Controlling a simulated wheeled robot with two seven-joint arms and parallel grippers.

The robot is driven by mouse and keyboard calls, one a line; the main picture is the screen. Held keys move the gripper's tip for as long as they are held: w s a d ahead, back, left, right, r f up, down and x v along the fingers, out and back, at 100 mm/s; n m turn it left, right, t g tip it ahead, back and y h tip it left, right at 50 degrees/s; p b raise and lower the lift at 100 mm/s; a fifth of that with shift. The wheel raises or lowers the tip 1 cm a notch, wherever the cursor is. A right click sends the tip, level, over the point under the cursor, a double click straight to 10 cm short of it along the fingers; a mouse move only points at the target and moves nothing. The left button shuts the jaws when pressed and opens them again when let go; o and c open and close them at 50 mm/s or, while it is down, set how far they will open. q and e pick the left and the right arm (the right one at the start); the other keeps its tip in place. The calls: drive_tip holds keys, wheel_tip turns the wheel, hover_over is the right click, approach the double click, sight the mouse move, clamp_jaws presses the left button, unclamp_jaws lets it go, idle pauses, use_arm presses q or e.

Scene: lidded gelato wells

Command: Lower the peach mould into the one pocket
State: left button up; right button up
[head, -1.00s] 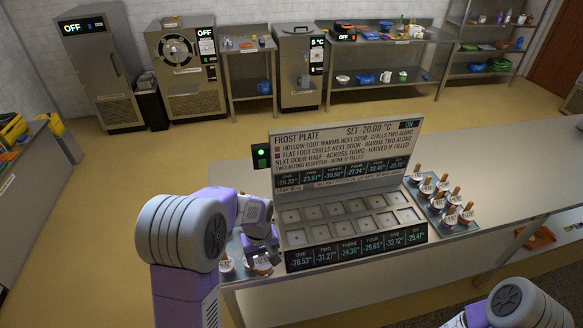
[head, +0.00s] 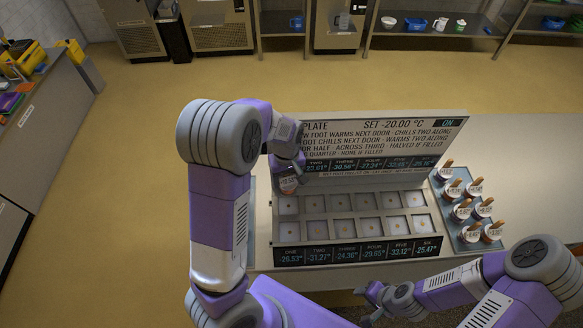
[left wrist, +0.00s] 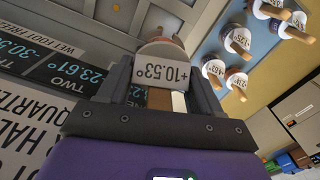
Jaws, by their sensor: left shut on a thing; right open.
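My left gripper (head: 287,165) is shut on the stick of a mould (head: 288,184), above the back left corner of the frost plate (head: 352,230). My left arm hides the plate's upper left part, including the ONE readout at the back. My right gripper (head: 384,300) is open and empty, in front of the plate's right part.
A tray (head: 450,232) with several labelled moulds on sticks stands right of the plate. An upright sign panel (head: 385,145) rises behind the pockets, close to the held mould. Bare counter (head: 530,180) lies to the right.

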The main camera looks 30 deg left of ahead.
sight(287, 185)
use_arm(q)
wheel_tip(287, 185, down, 4)
drive_tip(key=shift+r, duration=0.1)
wheel_tip(287, 185, down, 8)
drive_tip(key=b, duration=0.6)
drive_tip(key=shift+w, duration=0.1)
drive_tip(key=o, duration=1.2)
drive_tip(key=shift+o, duration=0.2)
wheel_tip(287, 185, up, 7)
drive_tip(key=p, duration=0.5)
drive_tip(key=shift+r+p, duration=0.2)
drive_tip(key=shift+p, duration=0.2)
drive_tip(key=shift+f, duration=0.1)
drive_tip(key=shift+r, duration=3.8)
